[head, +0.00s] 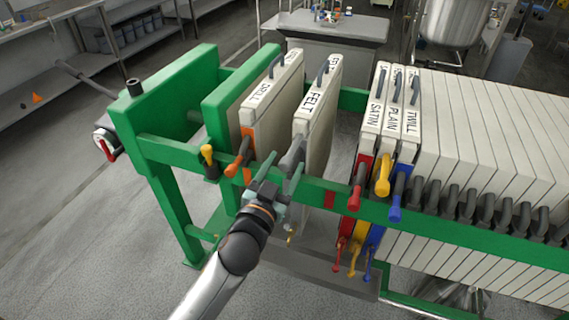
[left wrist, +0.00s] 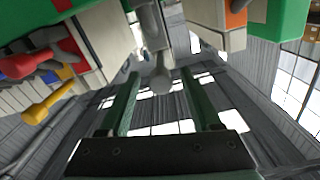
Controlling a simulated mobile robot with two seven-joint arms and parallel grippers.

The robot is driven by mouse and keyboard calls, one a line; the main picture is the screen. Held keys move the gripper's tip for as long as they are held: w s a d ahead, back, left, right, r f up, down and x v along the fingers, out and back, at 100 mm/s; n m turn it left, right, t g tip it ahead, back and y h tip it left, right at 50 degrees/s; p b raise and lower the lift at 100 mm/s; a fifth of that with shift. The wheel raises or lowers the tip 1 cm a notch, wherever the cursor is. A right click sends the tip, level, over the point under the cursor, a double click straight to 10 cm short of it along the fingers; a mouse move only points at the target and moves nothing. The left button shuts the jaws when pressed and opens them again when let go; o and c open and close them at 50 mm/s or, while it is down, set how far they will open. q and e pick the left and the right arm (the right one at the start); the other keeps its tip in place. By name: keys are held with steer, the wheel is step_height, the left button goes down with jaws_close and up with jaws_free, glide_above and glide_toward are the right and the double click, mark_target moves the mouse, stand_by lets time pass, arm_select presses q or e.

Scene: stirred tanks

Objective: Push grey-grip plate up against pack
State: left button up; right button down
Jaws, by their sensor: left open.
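The grey-grip plate, labelled FELT (head: 316,110), hangs upright in the green frame with a gap on each side. Its grey grip (head: 291,158) sticks out over the front rail; in the left wrist view its rounded end (left wrist: 161,80) appears between my fingertips. My left gripper (head: 279,172) is open at this grip, one finger on each side; I cannot tell whether either finger touches it. The pack (head: 470,120) stands to the right, beginning with the SATIN, PLAIN and TWILL plates. My right gripper is not in view.
The orange-grip plate labelled SOILL or similar (head: 270,95) stands left of FELT, near the green follower plate (head: 225,105). The green front rail (head: 325,192) runs below the grips. Red (head: 357,187), yellow (head: 383,175) and blue (head: 396,198) grips project from the pack's near end.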

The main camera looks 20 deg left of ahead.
arm_select(q)
jaws_close()
stand_by(0.4)
stand_by(0.9)
